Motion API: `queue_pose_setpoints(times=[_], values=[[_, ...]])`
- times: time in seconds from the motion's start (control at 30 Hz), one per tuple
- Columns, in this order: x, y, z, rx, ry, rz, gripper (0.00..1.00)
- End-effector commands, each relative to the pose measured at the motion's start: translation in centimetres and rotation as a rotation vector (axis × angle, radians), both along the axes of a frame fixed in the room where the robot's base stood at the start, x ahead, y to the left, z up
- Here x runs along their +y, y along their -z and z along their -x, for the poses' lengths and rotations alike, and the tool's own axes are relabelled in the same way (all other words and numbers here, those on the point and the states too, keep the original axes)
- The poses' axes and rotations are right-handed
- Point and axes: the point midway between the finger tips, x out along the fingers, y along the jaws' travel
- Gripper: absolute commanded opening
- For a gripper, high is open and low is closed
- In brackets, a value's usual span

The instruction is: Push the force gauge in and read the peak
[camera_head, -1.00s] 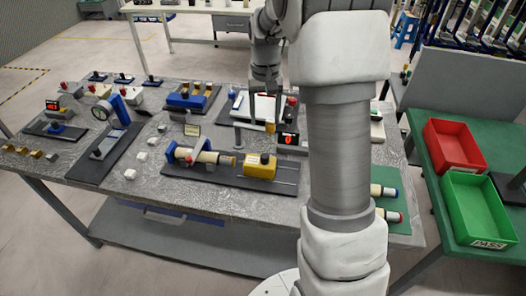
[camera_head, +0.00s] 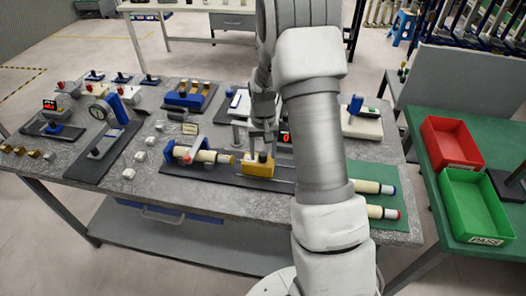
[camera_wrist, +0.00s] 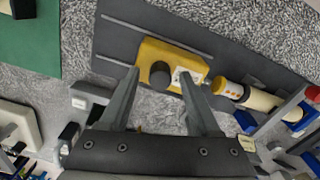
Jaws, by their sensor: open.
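The force gauge appears to be the yellow block (camera_head: 258,168) on a dark railed base plate (camera_head: 222,174). In the wrist view the yellow gauge (camera_wrist: 164,53) has a dark round knob (camera_wrist: 160,74) on top and a pale label at one end. A cream cylinder (camera_head: 204,156) lies in a blue holder (camera_head: 169,151), in line with the gauge. My gripper (camera_head: 262,143) is over the gauge. In the wrist view my open gripper (camera_wrist: 158,73) has its fingers on either side of the knob, with a gap at each side. Contact with the gauge cannot be told.
A red digital display (camera_head: 285,137) stands just behind the gauge, partly hidden by my arm. A dial gauge (camera_head: 100,112) stands on a plate at left. Cream cylinders (camera_head: 374,187) lie on a green mat at right. Red (camera_head: 450,141) and green (camera_head: 473,206) trays sit farther right.

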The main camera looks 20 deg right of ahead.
Motion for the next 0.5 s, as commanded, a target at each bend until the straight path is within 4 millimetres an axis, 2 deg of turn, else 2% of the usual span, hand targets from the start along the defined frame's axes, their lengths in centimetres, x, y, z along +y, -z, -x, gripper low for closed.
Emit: queue_pose_setpoints(times=[0.13, 0.4, 0.5], values=[[0.01, -0.02, 0.01, 0.000, 0.000, 0.000, 0.62], [0.01, -0.04, 0.01, 0.000, 0.000, 0.000, 0.13], [0.00, -0.05, 0.01, 0.000, 0.000, 0.000, 0.00]])
